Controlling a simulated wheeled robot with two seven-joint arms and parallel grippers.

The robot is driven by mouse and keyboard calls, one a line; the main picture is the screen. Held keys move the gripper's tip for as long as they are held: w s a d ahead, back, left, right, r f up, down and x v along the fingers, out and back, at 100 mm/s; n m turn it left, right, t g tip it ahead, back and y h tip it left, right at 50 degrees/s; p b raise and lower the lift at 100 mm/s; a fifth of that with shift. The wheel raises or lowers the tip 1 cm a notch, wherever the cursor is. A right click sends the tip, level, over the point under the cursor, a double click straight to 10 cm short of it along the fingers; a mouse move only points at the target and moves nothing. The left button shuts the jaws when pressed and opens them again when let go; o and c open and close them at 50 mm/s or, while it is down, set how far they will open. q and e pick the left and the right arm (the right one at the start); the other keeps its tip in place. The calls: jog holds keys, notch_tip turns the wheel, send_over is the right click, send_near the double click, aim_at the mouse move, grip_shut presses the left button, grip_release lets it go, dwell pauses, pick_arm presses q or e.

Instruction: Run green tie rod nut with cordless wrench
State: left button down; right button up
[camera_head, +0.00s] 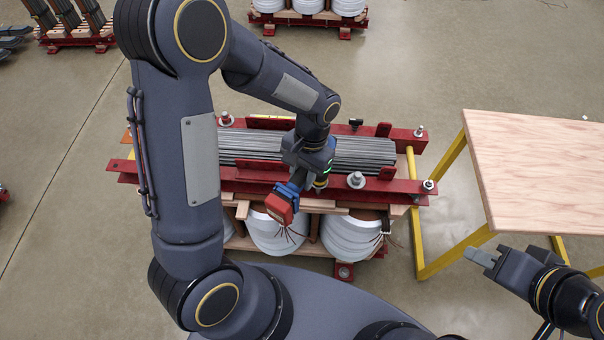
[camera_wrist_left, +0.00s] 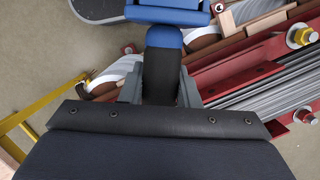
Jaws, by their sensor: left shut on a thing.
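My left gripper (camera_head: 303,178) is shut on the cordless wrench (camera_head: 282,204), which is blue with a red end, above the front red beam of the core. In the left wrist view its two grey fingers (camera_wrist_left: 160,90) close on both sides of the wrench's black grip (camera_wrist_left: 160,66). The wrench's working end is hidden in the head view. A tie rod nut with a yellow band (camera_wrist_left: 302,37) stands on a red beam in the left wrist view. I can make out no clearly green nut. My right gripper (camera_head: 481,257) is empty at lower right, its opening unclear.
The core's grey laminations (camera_head: 362,153) lie between red beams (camera_head: 398,187). Silver nuts (camera_head: 356,180) stand on the beams. White coils (camera_head: 348,237) are below. A wooden-topped table (camera_head: 540,170) with yellow legs stands at right. Open floor lies beyond.

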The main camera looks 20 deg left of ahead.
pick_arm(q)
jog(key=shift+r+p, duration=2.5)
jog(key=shift+r, duration=0.7)
jog(key=shift+r+p, duration=2)
jog(key=shift+r, duration=0.5)
